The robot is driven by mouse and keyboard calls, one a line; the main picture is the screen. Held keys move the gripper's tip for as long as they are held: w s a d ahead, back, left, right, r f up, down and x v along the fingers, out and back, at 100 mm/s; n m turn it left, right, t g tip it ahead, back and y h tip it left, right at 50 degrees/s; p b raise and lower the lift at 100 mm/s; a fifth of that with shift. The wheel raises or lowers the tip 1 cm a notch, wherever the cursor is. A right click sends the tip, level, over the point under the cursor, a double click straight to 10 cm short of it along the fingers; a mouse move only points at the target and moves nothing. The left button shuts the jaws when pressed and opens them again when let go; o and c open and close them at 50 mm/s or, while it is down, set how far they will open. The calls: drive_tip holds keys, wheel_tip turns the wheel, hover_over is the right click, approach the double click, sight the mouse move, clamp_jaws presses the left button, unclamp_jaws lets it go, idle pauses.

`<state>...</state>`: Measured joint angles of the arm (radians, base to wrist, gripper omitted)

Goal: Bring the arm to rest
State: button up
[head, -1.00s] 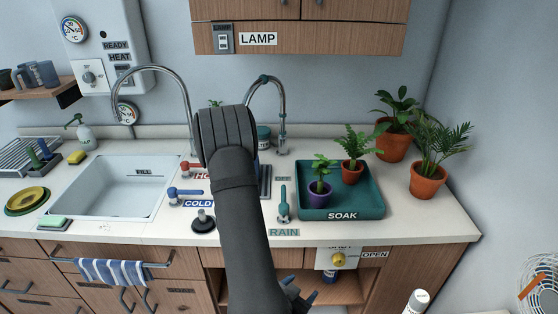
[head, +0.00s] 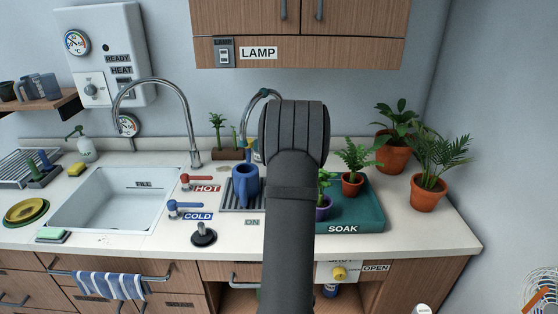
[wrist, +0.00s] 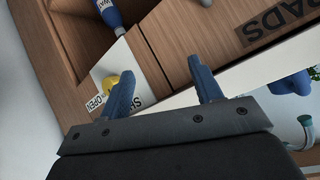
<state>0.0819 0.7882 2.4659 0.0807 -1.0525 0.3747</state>
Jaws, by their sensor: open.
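My arm stands upright in the middle of the head view, in front of the counter. My gripper is hidden behind the arm there. In the wrist view my gripper (wrist: 163,80) shows two blue fingers, spread apart with nothing between them. It hangs in front of the cabinet fronts, with the yellow knob (wrist: 112,82) and its OPEN label beyond the left finger. The fingers appear apart from the wood, though the gap is hard to judge.
The teal SOAK tray (head: 372,214) with small potted plants is partly hidden by my arm. A blue jug (head: 245,186) stands on a grate left of the arm. The sink (head: 120,198) lies further left. Larger potted palms (head: 428,190) stand at the right. The air before the right wall looks clear.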

drive_tip(key=s+d+f+n+t+y, duration=0.1)
drive_tip(key=d+n+t+y, duration=0.1)
drive_tip(key=d, duration=1.2)
drive_tip(key=shift+s+f+n+t, duration=0.3)
drive_tip(key=shift+n+t, duration=0.1)
drive_tip(key=shift+n, duration=0.5)
drive_tip(key=shift+w+a, duration=0.1)
drive_tip(key=w+a+m+g+h, duration=0.1)
drive_tip(key=w+a, duration=0.1)
drive_tip(key=a, duration=0.5)
drive_tip(key=shift+w+a+r+m+g, duration=0.3)
drive_tip(key=shift+w+r+m, duration=0.1)
idle(0.4)
idle(0.5)
